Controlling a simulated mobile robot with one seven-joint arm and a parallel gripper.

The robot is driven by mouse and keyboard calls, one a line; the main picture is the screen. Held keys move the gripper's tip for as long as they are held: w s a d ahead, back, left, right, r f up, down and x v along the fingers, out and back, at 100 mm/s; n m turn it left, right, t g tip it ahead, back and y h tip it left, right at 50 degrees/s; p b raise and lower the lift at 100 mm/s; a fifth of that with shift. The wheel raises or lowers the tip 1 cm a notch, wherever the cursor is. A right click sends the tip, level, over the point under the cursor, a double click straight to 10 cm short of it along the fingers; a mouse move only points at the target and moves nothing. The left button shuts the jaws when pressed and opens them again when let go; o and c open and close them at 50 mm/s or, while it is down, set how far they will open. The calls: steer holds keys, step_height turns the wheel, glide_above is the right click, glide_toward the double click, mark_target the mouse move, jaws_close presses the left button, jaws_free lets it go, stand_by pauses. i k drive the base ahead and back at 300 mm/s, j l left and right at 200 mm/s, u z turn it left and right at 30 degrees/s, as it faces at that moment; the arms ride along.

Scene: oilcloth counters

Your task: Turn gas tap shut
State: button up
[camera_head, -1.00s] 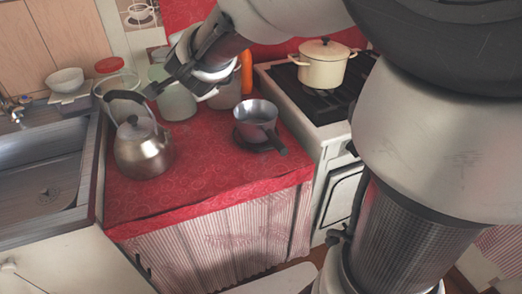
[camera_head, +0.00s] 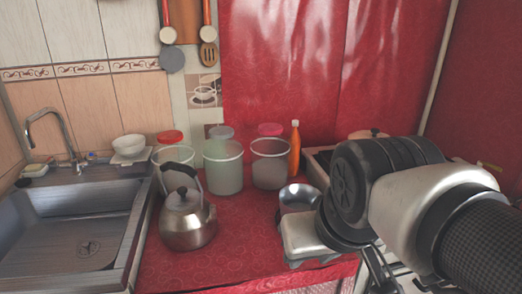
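I cannot make out a gas tap in the head view. A small yellow piece (camera_head: 490,166) shows at the far right beside the red wall, too small to identify. My arm reaches in from the right and covers most of the stove (camera_head: 320,165). The pale end part of my arm is low over the counter's front right, in front of the saucepan. My fingers cannot be made out clearly, and I cannot tell whether the gripper is open or shut. I see nothing held.
A steel kettle (camera_head: 187,222) stands on the red counter (camera_head: 225,268), with a saucepan (camera_head: 298,196) to its right. Several canisters and an orange bottle (camera_head: 295,150) line the back. A sink (camera_head: 80,235) is at left. A pot (camera_head: 368,134) is partly hidden.

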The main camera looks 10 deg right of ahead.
mark_target(497, 168)
steer(key=z, duration=1.8)
steer(key=i+l, duration=0.25)
steer(key=l, duration=0.15)
steer(key=i+l, duration=0.25)
steer(key=l, duration=0.15)
steer(key=i+l+u, duration=0.1)
steer(key=l, duration=0.25)
steer(key=i+l, duration=0.35)
steer(key=l+u, duration=0.05)
steer(key=l, duration=0.05)
